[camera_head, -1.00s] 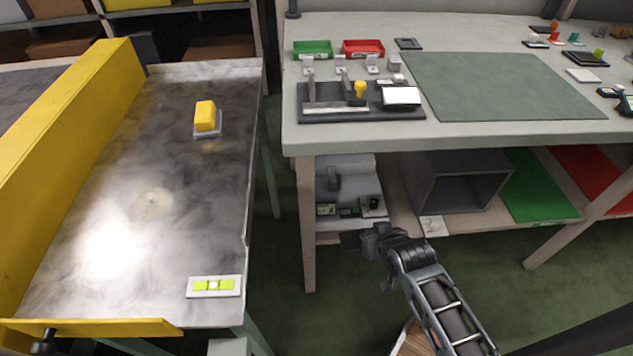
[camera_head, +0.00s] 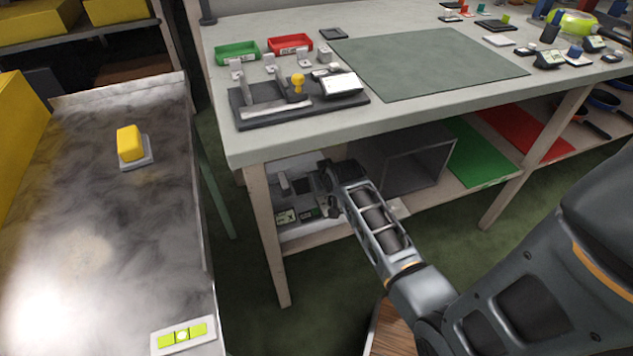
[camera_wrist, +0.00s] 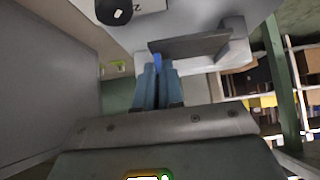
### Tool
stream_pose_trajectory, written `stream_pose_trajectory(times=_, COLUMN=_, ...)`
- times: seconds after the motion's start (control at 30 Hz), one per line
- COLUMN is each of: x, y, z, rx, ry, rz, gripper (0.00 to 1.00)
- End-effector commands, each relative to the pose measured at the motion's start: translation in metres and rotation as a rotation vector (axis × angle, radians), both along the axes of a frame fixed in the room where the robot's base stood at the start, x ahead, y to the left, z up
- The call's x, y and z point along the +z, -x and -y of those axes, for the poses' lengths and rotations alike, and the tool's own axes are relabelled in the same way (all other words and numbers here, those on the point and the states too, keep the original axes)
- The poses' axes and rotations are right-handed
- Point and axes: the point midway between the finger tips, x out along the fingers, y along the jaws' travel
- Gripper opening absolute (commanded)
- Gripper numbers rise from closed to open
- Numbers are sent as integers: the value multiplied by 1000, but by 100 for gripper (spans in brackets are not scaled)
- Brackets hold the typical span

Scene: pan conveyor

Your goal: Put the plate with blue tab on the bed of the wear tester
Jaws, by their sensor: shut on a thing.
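My gripper (camera_wrist: 158,68) is shut on a blue tab (camera_wrist: 157,60). A thin dark grey plate (camera_wrist: 190,46) extends from the tab, close to a pale block-like part (camera_wrist: 238,54) of a white machine; whether they touch is unclear. In the head view the end of my arm reaches under the workbench to a pale machine (camera_head: 287,170) on the lower shelf. It has small display units on its front and looks like the wear tester. My fingertips are hidden there. In the wrist view a black round part (camera_wrist: 113,12) sits on the white surface.
A grey open box (camera_head: 415,165) stands right of my arm on the lower shelf. The benchtop (camera_head: 215,105) is above, with a dark fixture (camera_head: 240,118) and a green mat (camera_head: 430,65). A metal-topped conveyor (camera_head: 75,220) carries a yellow block (camera_head: 130,142) at left.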

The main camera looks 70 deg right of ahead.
Motion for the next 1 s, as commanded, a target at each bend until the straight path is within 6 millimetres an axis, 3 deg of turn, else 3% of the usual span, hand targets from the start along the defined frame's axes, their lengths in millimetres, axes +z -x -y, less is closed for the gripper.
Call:
stream_pose_trajectory(times=0.3, x=0, y=-17, z=19, rx=1, ry=0, rz=1, gripper=0)
stream_pose_trajectory(times=0.53, x=-35, y=-15, z=17, rx=1, ry=-2, rz=-1, gripper=0)
stream_pose_trajectory(times=0.9, x=-38, y=-15, z=16, rx=1, ry=0, rz=1, gripper=0)
stream_pose_trajectory(times=0.93, x=-38, y=-15, z=16, rx=1, ry=0, rz=1, gripper=10)
stream_pose_trajectory(times=1.0, x=-37, y=-15, z=16, rx=1, ry=0, rz=1, gripper=16)
